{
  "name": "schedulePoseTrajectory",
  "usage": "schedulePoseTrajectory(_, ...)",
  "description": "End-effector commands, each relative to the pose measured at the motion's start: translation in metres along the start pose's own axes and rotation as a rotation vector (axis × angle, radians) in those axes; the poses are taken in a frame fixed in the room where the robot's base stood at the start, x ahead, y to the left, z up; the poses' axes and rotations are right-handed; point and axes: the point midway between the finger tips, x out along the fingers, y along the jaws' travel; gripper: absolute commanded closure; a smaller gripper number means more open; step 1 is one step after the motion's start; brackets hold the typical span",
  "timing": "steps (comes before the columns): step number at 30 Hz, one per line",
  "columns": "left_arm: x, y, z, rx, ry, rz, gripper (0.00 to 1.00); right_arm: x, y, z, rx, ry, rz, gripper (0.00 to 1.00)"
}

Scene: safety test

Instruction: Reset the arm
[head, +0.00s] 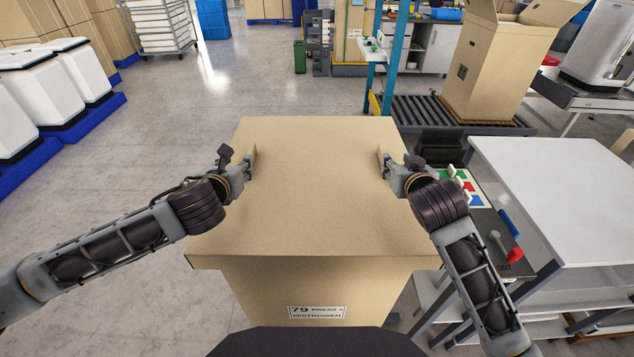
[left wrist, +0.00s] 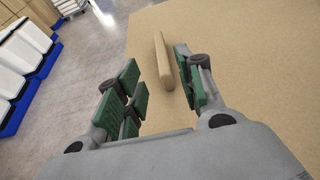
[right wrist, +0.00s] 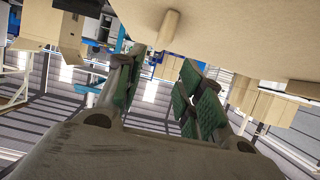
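A large tan cardboard box (head: 315,190) stands in front of me, with a printed label low on its near side. A small tan handle-like piece shows at the left edge of its top (head: 253,158) and another at the right edge (head: 382,160). My left gripper (head: 240,166) is at the left piece. In the left wrist view its green-padded fingers (left wrist: 160,88) are apart, with the piece (left wrist: 163,62) ahead between them. My right gripper (head: 393,170) is at the right piece. In the right wrist view its fingers (right wrist: 160,88) are apart below the piece (right wrist: 168,30).
A white-topped table (head: 555,190) and a control panel with coloured buttons (head: 465,190) stand close to my right arm. A roller conveyor (head: 455,112) with an open carton (head: 500,70) is behind. White bins (head: 45,90) on blue pallets stand left. The floor (head: 170,120) left of the box is clear.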

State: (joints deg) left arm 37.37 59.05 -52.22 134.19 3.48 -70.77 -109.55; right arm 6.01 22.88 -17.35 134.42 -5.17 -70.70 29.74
Motion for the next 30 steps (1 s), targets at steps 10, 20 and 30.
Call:
schedulePoseTrajectory(10,0.000,0.000,0.000,0.000,0.000,0.000,0.63,0.000,0.000,0.000,0.000,0.000,0.000,0.63)
schedulePoseTrajectory(20,-0.007,0.000,0.018,0.000,0.000,0.000,0.63,-0.007,0.000,-0.018,0.000,0.000,0.000,0.63)
schedulePoseTrajectory(30,-0.021,0.000,0.052,0.000,0.000,0.000,0.63,-0.021,0.000,-0.052,0.000,0.000,0.000,0.63)
